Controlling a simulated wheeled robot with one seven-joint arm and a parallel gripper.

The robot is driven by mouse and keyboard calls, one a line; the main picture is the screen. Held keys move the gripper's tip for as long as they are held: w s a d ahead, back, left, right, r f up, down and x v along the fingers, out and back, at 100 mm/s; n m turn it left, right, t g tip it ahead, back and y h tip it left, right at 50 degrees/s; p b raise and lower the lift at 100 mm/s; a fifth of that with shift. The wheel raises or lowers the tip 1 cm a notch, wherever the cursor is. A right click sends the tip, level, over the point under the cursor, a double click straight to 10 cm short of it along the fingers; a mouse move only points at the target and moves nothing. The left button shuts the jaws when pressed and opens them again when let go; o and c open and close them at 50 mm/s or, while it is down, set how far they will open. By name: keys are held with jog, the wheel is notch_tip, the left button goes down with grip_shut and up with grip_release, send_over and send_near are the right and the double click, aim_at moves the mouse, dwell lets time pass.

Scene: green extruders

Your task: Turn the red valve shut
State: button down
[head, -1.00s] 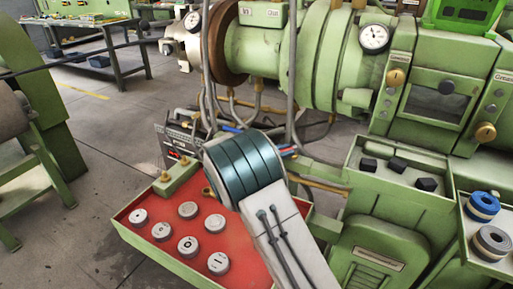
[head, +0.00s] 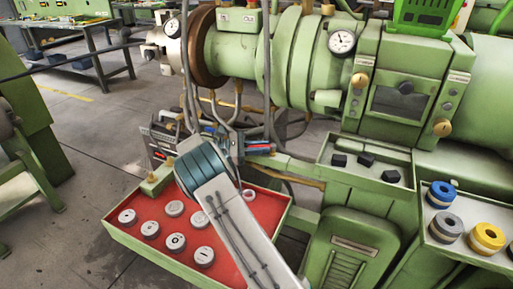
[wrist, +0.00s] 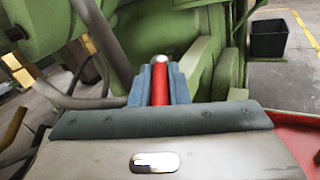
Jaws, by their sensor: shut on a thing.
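The red valve's handle (wrist: 159,84) shows in the wrist view as a red bar with a shiny silver tip, pointing away from me. My gripper (wrist: 160,88) has its blue-grey fingers on both sides of the bar, shut on it. In the head view my gripper (head: 262,147) is beside the pipes under the green machine, behind the red panel, partly hidden by my arm. The valve's body and the bar's near end are hidden.
A red button panel (head: 225,212) with grey knobs lies under my arm. Hoses (head: 268,75) hang close to my gripper. A green tray (head: 350,182) with black blocks is at right, beside a shelf with rolls (head: 487,238). Open floor lies at left.

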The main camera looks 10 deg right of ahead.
jog(key=shift+r, duration=0.1)
jog(key=c, duration=1.4)
grip_release()
jog(key=shift+d, duration=0.1)
jog(key=a, duration=0.4)
jog(key=w+a, duration=0.1)
jog(key=a, duration=0.4)
jog(key=w+a, duration=0.1)
jog(key=a, duration=0.3)
jog(key=shift+a, duration=0.4)
